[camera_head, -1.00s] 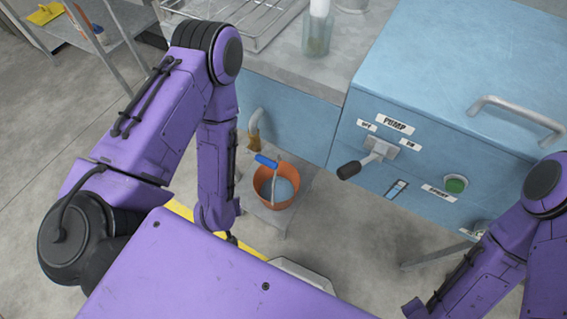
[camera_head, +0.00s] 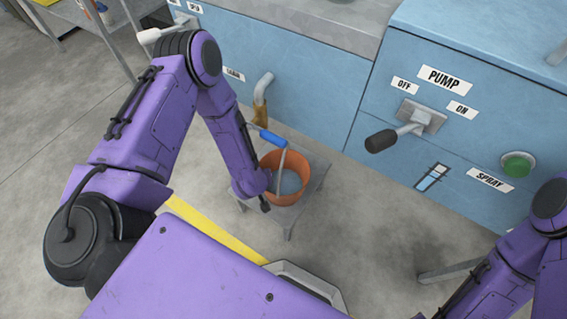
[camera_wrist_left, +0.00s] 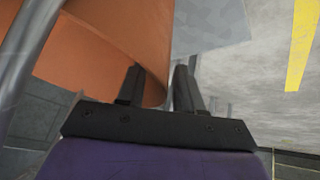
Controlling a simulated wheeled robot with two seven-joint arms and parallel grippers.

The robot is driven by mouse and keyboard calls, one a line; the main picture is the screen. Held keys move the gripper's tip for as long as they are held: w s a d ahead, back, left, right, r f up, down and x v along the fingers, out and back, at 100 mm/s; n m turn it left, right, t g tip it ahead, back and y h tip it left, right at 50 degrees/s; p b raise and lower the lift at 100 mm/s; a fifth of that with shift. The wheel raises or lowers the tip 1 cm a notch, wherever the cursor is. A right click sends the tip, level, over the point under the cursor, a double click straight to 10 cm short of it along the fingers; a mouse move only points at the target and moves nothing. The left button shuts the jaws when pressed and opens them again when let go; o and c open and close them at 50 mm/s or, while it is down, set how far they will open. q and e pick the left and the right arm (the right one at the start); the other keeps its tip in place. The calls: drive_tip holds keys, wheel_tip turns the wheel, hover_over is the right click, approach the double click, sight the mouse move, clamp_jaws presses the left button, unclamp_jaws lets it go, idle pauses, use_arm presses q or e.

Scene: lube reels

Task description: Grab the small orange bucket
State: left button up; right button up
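The small orange bucket (camera_head: 291,200) stands upright on a low grey stand beside the blue cabinet. Its wire handle with a blue grip (camera_head: 272,138) is raised, and its inside looks blue-grey. My left gripper (camera_head: 266,205) is low at the bucket's left side, mostly hidden by my forearm. In the left wrist view, my gripper's two black fingers (camera_wrist_left: 158,88) are apart. The bucket's orange wall (camera_wrist_left: 110,45) fills the left side, behind the left finger, and its edge shows between the fingers. I cannot tell whether they touch it. My right gripper is out of view.
A bent pipe (camera_head: 262,88) with a brownish end comes out of the cabinet above and behind the bucket. The pump lever (camera_head: 385,140) juts out at the right. A yellow floor stripe (camera_head: 215,232) runs near my base. Floor right of the bucket is clear.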

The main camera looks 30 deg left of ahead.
use_arm(q)
clamp_jaws()
idle(1.4)
